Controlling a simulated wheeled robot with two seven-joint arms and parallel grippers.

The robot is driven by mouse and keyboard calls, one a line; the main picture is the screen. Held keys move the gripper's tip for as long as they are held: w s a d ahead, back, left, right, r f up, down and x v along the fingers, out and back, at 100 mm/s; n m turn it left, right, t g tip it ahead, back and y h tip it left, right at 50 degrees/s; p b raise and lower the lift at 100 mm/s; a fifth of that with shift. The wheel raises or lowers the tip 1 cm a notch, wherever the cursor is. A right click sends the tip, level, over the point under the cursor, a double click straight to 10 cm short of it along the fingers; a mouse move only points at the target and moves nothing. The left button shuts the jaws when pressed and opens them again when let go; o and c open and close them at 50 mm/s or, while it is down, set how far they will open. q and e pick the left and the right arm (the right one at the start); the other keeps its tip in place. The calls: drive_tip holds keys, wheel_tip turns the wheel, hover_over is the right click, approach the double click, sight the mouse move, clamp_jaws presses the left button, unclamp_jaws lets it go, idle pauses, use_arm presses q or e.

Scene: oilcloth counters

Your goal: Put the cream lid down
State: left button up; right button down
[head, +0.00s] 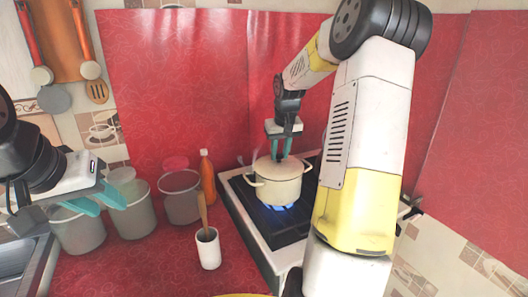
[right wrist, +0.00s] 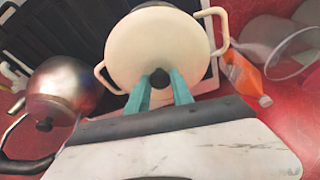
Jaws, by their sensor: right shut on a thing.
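The cream lid (head: 277,166) is at the top of a cream two-handled pot (head: 280,188) on the stove. It also shows in the right wrist view (right wrist: 157,42), covering the pot's mouth. I cannot tell if it sits fully on the rim. My right gripper (head: 283,152) is above the lid, its teal fingers shut on the lid's dark knob (right wrist: 159,77). My left gripper (head: 100,201) is open and empty at the left, over the grey canisters.
A blue flame burns under the pot on the stove (head: 240,204). An orange bottle (head: 208,180), grey canisters (head: 181,199) and a white cup (head: 208,249) with a wooden utensil stand left of it. A metal kettle (right wrist: 62,88) shows in the right wrist view.

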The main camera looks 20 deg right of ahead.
sight(282, 167)
drive_tip(key=c, duration=1.1)
unclamp_jaws()
drive_tip(key=v, duration=1.1)
drive_tip(key=s+a+r+t, duration=0.1)
drive_tip(key=s+a+r, duration=0.3)
drive_tip(key=s+a, duration=0.25)
drive_tip(key=s+a+f, duration=0.1)
drive_tip(key=s+a, duration=0.2)
drive_tip(key=s, duration=0.3)
drive_tip(key=s+a+f+t+y, duration=0.1)
drive_tip(key=s+a, duration=0.2)
drive_tip(key=s, duration=0.4)
drive_tip(key=s+a+f+n+t+y, duration=0.1)
drive_tip(key=s+a, duration=0.2)
drive_tip(key=s, duration=0.3)
drive_tip(key=shift+s+f, duration=0.15)
drive_tip(key=shift+s, duration=0.2)
